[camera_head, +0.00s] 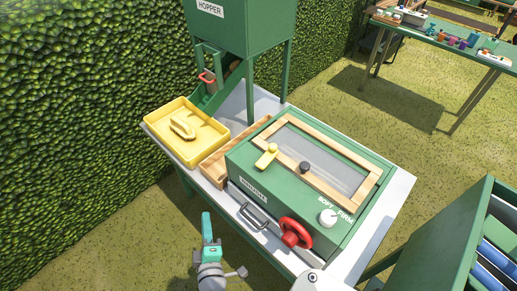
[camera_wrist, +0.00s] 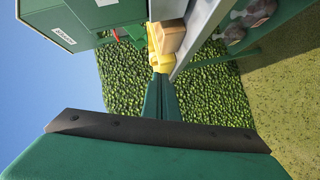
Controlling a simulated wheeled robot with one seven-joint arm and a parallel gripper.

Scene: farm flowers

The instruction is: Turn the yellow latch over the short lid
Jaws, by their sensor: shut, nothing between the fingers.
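The yellow latch (camera_head: 266,157), a flat bar with a round knob at one end, sits on the left part of the wood-framed lid (camera_head: 334,154) of a green box (camera_head: 240,164). The lid has a grey panel and a dark knob (camera_head: 304,167). I cannot tell which part is the short lid. My gripper (camera_head: 207,216) is teal, shut and empty, in front of the table and well apart from the latch. Its closed fingers also show in the wrist view (camera_wrist: 160,78). The latch cannot be made out in the wrist view.
A yellow tray (camera_head: 163,136) and wooden box (camera_head: 213,168) stand left, below the green hopper (camera_head: 240,22). A hedge is behind.

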